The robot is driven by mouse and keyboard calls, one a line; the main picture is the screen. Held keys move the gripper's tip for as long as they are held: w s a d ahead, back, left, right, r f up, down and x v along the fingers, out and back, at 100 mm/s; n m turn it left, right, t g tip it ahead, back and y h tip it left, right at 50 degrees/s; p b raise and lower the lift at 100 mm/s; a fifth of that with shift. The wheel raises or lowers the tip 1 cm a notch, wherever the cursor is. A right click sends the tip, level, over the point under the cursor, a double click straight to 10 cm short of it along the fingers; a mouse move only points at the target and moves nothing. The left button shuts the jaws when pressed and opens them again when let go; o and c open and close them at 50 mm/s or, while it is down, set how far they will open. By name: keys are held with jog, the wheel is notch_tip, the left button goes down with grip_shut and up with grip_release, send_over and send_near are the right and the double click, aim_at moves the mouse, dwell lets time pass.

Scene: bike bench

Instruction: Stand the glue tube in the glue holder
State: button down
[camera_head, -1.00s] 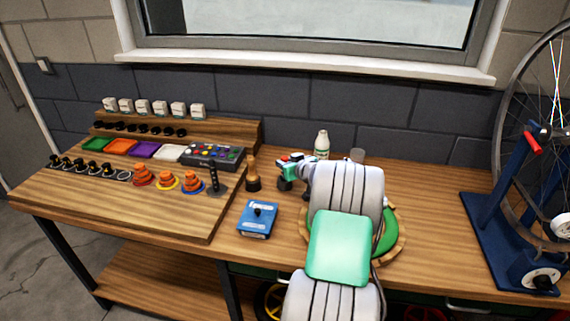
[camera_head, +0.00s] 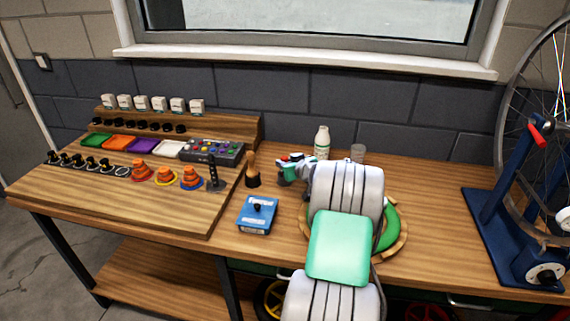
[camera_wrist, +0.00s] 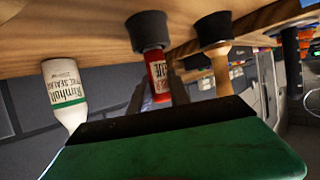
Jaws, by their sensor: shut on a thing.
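My gripper (camera_wrist: 152,92) is shut on the red glue tube (camera_wrist: 158,70) in the wrist view, where the scene appears upside down with the bench top uppermost. The glue holder (camera_wrist: 148,30) is a dark round cup standing on the bench. The tube is roughly upright, and its bench-side end meets the holder's mouth. I cannot tell how deep it sits inside. In the head view my gripper (camera_head: 292,170) is small and partly behind my arm, just right of the wooden-handled brush. The tube and holder are hard to make out there.
A wooden-handled brush (camera_wrist: 221,75) stands in another dark cup (camera_wrist: 213,30) beside the holder. A white sealant bottle (camera_wrist: 64,90) stands on the other side. The head view shows a blue box (camera_head: 257,215) in front, a grey cup (camera_head: 357,153) behind and a wheel stand (camera_head: 500,225) at right.

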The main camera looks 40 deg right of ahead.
jog(key=shift+f+b, duration=0.8)
jog(key=shift+f, duration=0.1)
jog(key=c, duration=1.1)
grip_release()
jog(key=shift+c, duration=0.2)
jog(key=b+v, duration=0.1)
jog(key=v, duration=0.7)
jog(key=a+r+n+g+y+p, duration=0.1)
jog(key=a+g+y, duration=0.1)
jog(key=a, duration=1)
jog(key=a+r+n+g+y, duration=0.1)
jog(key=a+n+g, duration=0.15)
jog(key=a, duration=1.05)
jog(key=s+a+f+m+g+p, duration=0.1)
jog(key=s+a+g, duration=0.4)
jog(key=s+a, duration=1)
jog(key=s, duration=0.4)
jog(key=shift+a+g+p, duration=0.3)
jog(key=shift+g, duration=0.05)
